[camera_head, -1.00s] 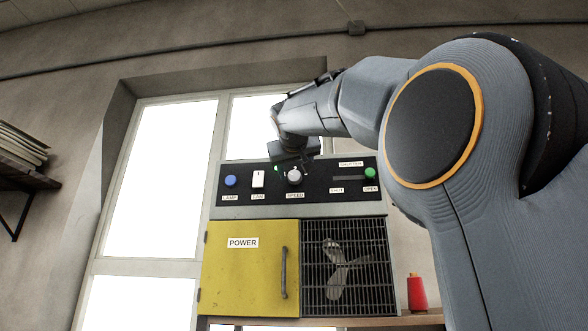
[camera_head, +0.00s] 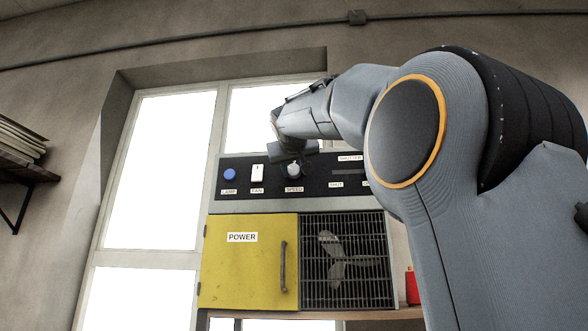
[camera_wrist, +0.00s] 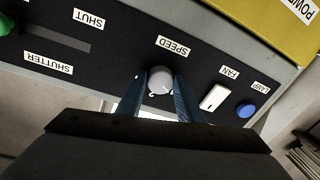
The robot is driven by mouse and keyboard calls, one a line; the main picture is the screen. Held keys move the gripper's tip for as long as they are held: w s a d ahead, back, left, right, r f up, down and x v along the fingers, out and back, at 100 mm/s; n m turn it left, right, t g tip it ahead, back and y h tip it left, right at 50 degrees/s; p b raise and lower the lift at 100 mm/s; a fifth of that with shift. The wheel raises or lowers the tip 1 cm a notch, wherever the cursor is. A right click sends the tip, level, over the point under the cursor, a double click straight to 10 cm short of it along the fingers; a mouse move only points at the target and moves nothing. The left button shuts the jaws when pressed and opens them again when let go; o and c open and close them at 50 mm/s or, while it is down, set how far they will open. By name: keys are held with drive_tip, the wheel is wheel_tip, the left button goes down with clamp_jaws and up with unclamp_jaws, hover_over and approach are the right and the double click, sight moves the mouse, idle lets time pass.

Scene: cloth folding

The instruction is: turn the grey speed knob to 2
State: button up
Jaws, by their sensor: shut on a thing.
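The grey speed knob (camera_head: 293,169) is on the black control panel (camera_head: 322,183), above the SPEED label. In the wrist view the knob (camera_wrist: 160,81) sits between the two blue fingers of my gripper (camera_wrist: 161,92), which is shut on it from either side. A pale mark shows on the knob's face. A small part of a white number is visible beside the knob, but I cannot read the setting. In the head view my gripper (camera_head: 292,158) reaches the knob from above and partly covers it.
A blue LAMP button (camera_head: 230,174) and white FAN switch (camera_head: 257,173) are left of the knob. The SHUTTER slot (camera_wrist: 62,38) is on its other side. Below are a yellow POWER door (camera_head: 240,268) and a caged fan (camera_head: 345,262). My arm hides the panel's right end.

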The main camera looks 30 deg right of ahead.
drive_tip(key=shift+f+b, duration=0.1)
drive_tip(key=shift+b, duration=0.25)
drive_tip(key=m+b, duration=0.2)
drive_tip(key=shift+w+f+b, duration=0.1)
drive_tip(key=shift+f+b, duration=0.05)
drive_tip(key=shift+b, duration=0.15)
drive_tip(key=m+b, duration=0.2)
drive_tip(key=b, duration=0.1)
drive_tip(key=shift+m, duration=0.4)
drive_tip(key=m+b, duration=0.3)
drive_tip(key=shift+a+m+h, duration=0.1)
drive_tip(key=shift+m+h, duration=0.2)
drive_tip(key=shift+m, duration=0.1)
drive_tip(key=shift+m+b, duration=0.75)
drive_tip(key=shift+m, duration=0.95)
drive_tip(key=o, duration=1.1)
drive_tip(key=shift+c, duration=0.2)
